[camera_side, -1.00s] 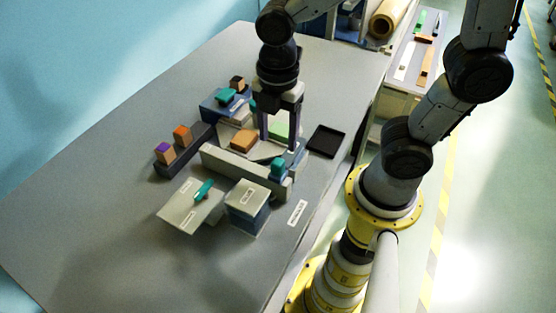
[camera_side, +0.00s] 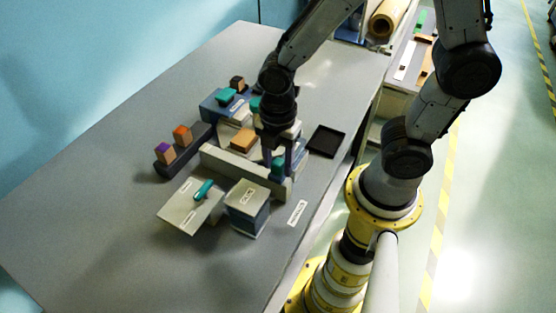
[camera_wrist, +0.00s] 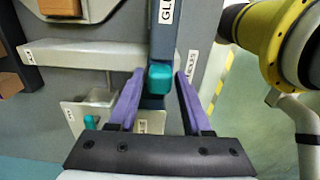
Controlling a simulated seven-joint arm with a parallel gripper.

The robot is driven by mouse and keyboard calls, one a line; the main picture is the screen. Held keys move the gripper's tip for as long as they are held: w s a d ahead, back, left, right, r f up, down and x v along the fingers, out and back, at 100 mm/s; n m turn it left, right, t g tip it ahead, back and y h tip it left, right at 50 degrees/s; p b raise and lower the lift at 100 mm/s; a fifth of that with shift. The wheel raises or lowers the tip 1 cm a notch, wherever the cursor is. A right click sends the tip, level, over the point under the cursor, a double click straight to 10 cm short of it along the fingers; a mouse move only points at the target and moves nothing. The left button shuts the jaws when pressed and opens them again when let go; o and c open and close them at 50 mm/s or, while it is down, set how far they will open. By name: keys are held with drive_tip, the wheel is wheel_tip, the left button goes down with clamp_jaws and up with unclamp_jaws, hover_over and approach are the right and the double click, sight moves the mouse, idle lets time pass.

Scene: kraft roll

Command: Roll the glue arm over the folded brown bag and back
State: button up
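My gripper (camera_side: 278,163) is open above the front right of the fixture. Its two purple fingers stand on either side of a teal knob (camera_wrist: 160,76) in the wrist view, with a gap on both sides. The knob sits on a dark blue-grey arm (camera_wrist: 163,40) with a label starting "GLU". The teal knob (camera_side: 277,173) is partly behind the fingers in the side view. The folded brown bag (camera_side: 243,139) lies on the pale plate behind the long light bar, left of my gripper. A brown piece (camera_wrist: 60,6) shows at the wrist view's top edge.
A dark rack (camera_side: 184,150) with an orange-topped and a purple-topped block stands left. A pale panel (camera_side: 178,213) with a teal handle and a labelled box (camera_side: 247,208) are in front. A black tray (camera_side: 326,141) lies right. The table's front left is clear.

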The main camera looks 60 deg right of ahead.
clamp_jaws()
idle(1.1)
